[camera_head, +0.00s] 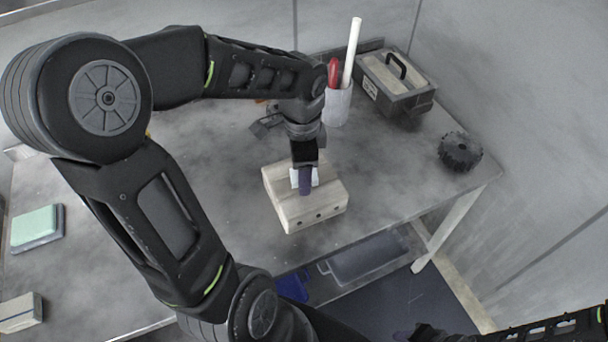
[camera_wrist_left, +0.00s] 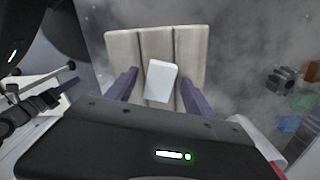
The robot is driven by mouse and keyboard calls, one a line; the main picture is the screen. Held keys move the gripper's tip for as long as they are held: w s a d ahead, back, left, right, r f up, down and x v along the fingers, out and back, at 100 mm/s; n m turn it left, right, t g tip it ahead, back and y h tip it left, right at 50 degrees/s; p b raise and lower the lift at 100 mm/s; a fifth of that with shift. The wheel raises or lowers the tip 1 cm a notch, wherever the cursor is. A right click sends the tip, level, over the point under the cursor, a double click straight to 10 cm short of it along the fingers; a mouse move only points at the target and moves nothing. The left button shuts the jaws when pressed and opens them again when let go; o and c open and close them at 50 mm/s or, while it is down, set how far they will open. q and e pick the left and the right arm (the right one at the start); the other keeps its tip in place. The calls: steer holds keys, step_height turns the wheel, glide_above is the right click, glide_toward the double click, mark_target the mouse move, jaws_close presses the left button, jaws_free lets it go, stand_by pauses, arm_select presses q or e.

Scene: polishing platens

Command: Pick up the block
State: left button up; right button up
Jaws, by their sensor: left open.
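A small white block (camera_head: 315,177) lies on top of a larger pale wooden block (camera_head: 328,198) with grooves and dark holes in its front side. My left gripper (camera_head: 305,184) reaches down over them from above. In the left wrist view, the white block (camera_wrist_left: 161,81) sits slightly tilted on the grooved wooden block (camera_wrist_left: 123,45). The open fingers of my left gripper (camera_wrist_left: 158,78) stand on either side of the white block, with gaps. In the head view the gripper hides part of the white block.
Behind stand a white cup (camera_head: 338,105) with a red item and a white rod, and a grey toolbox (camera_head: 395,85). A black knobbed wheel (camera_head: 460,151) lies near the table's right edge. A green-topped pad (camera_head: 36,226) lies at left. The table right of the wooden block is clear.

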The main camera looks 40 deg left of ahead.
arm_select(q)
jaws_close()
stand_by(0.7)
